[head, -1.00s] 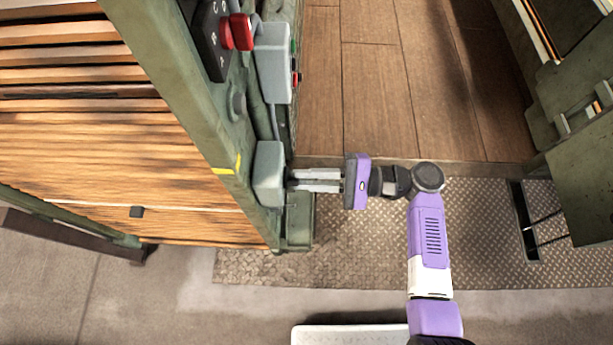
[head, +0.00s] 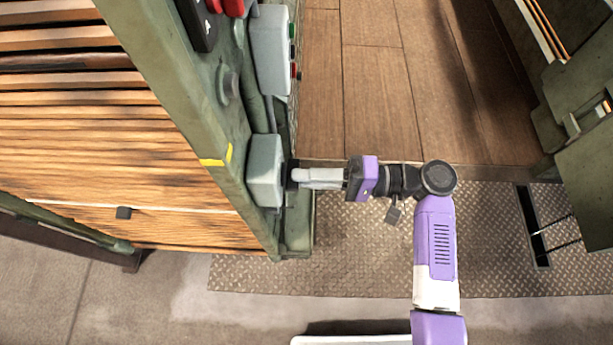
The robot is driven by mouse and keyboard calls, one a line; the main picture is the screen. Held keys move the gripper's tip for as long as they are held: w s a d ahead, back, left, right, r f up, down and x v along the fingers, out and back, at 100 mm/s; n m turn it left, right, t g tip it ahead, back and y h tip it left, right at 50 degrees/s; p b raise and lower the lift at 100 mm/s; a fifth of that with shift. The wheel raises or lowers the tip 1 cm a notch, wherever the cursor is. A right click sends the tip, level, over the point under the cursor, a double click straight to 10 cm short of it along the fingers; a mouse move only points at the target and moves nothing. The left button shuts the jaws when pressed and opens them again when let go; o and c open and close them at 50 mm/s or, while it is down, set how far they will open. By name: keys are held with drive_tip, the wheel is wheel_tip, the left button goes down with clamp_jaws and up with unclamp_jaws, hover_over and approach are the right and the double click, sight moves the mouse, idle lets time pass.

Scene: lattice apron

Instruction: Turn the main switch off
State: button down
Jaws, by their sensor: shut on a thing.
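A grey box (head: 264,172), which I take for the main switch's housing, is fixed on the green post left of centre in the head view. A small black part (head: 289,175), apparently the main switch's handle, sticks out from the box's right face. My gripper (head: 298,176) comes in level from the right and is shut on this black part. The fingers are seen edge-on and overlap. They hide most of the handle, so its exact angle cannot be made out.
Above it on the same post is a grey button box (head: 271,50) with green and red buttons. A red switch (head: 231,7) shows at the top edge. Stacked wooden slats (head: 100,150) lie left of the post. The tread-plate floor (head: 360,250) below my gripper is clear.

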idle(0.4)
drive_tip(key=shift+f, duration=0.1)
drive_tip(key=c, duration=1.5)
unclamp_jaws()
drive_tip(key=shift+o, duration=0.2)
drive_tip(key=shift+d, duration=0.1)
drive_tip(key=d+b, duration=0.1)
drive_tip(key=d, duration=0.6)
drive_tip(key=shift+s+d, duration=0.2)
drive_tip(key=shift+d, duration=0.1)
